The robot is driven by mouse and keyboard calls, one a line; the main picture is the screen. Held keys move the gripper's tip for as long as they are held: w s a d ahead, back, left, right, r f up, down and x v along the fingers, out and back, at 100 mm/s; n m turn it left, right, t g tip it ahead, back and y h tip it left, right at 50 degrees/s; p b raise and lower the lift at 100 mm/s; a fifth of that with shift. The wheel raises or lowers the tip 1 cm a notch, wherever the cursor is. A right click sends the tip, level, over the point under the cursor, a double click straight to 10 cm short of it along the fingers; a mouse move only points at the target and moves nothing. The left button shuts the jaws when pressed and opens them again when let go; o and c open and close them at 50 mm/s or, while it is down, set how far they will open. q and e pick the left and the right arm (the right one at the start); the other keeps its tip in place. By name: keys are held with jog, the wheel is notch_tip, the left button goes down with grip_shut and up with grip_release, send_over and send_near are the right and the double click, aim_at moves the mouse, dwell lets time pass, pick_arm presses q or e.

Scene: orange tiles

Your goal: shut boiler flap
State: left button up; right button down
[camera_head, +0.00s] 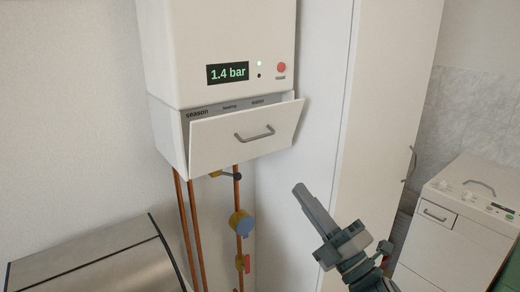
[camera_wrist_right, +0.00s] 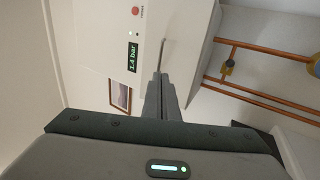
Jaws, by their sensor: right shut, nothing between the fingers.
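The white boiler (camera_head: 218,45) hangs on the wall at the upper middle of the head view, its display reading 1.4 bar. Its flap (camera_head: 235,148) at the bottom front is tilted open, with a gap along the top edge where small labels show. A grey bar handle (camera_head: 255,134) is on the flap. My right gripper (camera_head: 299,189) is shut and empty, below and to the right of the flap, apart from it in the head view. In the right wrist view its closed fingers (camera_wrist_right: 162,92) point toward the boiler (camera_wrist_right: 105,30). My left gripper is not in view.
Copper pipes (camera_head: 196,235) with a blue-faced gauge (camera_head: 241,222) and valves run below the boiler. A tall white cabinet (camera_head: 385,90) stands to the right. A white appliance (camera_head: 455,225) is at far right, and a rounded metal object (camera_head: 100,265) at lower left.

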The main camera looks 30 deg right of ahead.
jog(key=shift+r, duration=0.1)
jog(key=p, duration=0.7)
send_near(261, 137)
jog(key=x, duration=0.5)
jog(key=shift+w, duration=0.1)
jog(key=shift+w+r, duration=0.2)
jog(key=shift+w, duration=0.35)
jog(key=shift+a, duration=0.1)
